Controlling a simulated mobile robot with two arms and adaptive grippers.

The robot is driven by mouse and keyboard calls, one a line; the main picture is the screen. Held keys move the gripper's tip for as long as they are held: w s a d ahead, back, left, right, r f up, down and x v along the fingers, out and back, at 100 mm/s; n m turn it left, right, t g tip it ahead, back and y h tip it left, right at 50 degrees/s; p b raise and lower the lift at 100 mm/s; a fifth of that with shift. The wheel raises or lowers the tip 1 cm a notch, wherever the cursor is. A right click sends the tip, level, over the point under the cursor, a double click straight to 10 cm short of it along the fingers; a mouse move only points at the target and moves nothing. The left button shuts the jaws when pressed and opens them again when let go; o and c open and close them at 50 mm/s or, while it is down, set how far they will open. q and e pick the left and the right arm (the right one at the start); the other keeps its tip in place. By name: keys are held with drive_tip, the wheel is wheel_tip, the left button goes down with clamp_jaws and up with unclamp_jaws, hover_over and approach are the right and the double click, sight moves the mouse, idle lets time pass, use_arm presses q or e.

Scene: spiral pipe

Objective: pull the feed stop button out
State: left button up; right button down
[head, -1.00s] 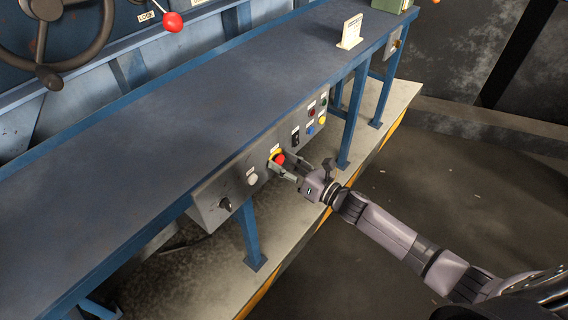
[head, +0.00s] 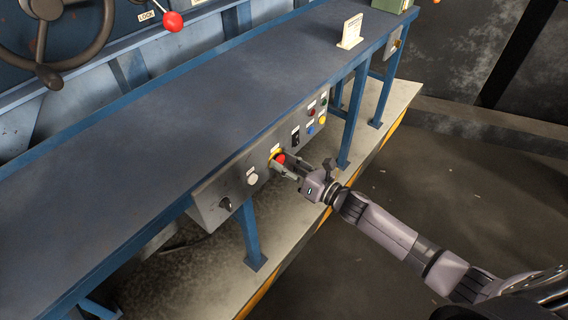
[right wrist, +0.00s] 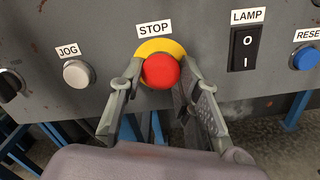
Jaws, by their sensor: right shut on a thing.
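The feed stop button (right wrist: 161,71) is a red mushroom head on a yellow ring, under a STOP label, on the grey control panel (right wrist: 110,40). In the head view the red button (head: 281,158) sits on the panel face below the blue bench top. My right gripper (right wrist: 162,75) has one finger on each side of the red head and is shut on it. It also shows in the head view (head: 281,164), reaching in from the right. Whether the button is pushed in or out cannot be told. My left gripper is not in view.
Beside the button are a white JOG button (right wrist: 77,73), a black LAMP switch (right wrist: 245,48) and a blue RESET button (right wrist: 304,58). A blue leg (head: 251,235) stands below the panel. The floor (head: 460,190) to the right is open.

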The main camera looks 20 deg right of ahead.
drive_tip(key=shift+s+d, duration=0.2)
drive_tip(key=shift+s, duration=0.05)
drive_tip(key=c, duration=1.2)
unclamp_jaws()
drive_tip(key=shift+s+d, duration=0.1)
drive_tip(key=v, duration=1.1)
drive_tip(key=shift+s+d, duration=0.25)
drive_tip(key=shift+s, duration=0.05)
drive_tip(key=shift+f, duration=0.1)
